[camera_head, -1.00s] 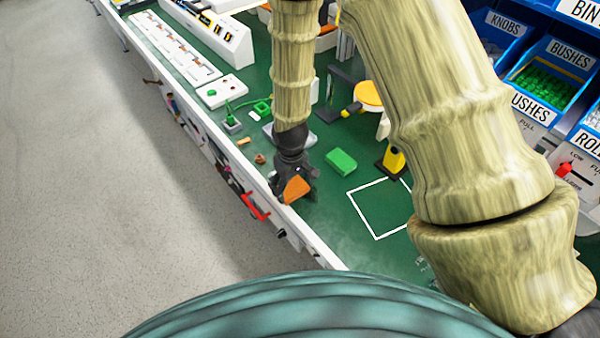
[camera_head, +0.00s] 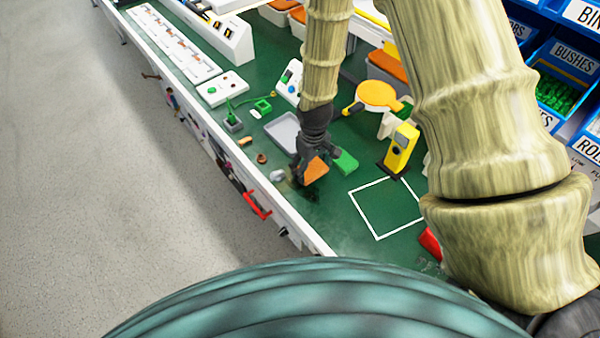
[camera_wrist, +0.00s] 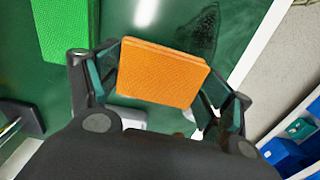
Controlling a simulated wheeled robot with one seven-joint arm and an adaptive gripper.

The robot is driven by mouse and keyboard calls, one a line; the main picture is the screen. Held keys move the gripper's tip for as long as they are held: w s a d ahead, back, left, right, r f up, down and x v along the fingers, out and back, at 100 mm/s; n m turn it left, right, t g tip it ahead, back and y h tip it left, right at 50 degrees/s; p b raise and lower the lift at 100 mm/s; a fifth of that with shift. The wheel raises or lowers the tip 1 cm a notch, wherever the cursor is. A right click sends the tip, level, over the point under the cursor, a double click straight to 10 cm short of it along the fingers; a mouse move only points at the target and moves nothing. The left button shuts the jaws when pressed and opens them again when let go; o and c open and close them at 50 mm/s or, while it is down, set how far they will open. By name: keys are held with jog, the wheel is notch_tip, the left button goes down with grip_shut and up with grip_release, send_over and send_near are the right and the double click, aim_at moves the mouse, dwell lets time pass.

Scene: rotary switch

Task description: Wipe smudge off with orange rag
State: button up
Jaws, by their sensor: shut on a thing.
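My gripper (camera_head: 305,170) is shut on the orange rag (camera_head: 315,170), a flat square pad. In the wrist view the orange rag (camera_wrist: 160,74) sits between the two fingers of my gripper (camera_wrist: 160,85). A dark smudge (camera_wrist: 203,35) lies on the green bench top just beyond the rag in the wrist view. In the head view the dark smudge (camera_head: 306,195) shows just below the rag, near the bench's front edge. I cannot tell whether the rag touches the bench top.
A green block (camera_head: 346,161) lies right beside the rag. A white outlined square (camera_head: 385,234) and a yellow device (camera_head: 400,148) are to the right. A grey tray (camera_head: 281,131) is behind my gripper. The white bench edge (camera_head: 279,207) is close on the left.

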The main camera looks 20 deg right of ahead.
jog(key=shift+s+r+p, duration=0.15)
jog(key=shift+r+p, duration=0.15)
jog(key=shift+r, duration=0.25)
jog(key=shift+s+r+p, duration=0.15)
jog(key=shift+r+p, duration=0.1)
jog(key=shift+r, duration=0.3)
notch_tip(320, 180, up, 2)
jog(key=shift+w+p, duration=0.15)
jog(key=shift+p, duration=0.7)
jog(key=shift+r+p, duration=0.55)
jog(key=shift+r, duration=0.35)
jog(key=shift+a+f, duration=0.1)
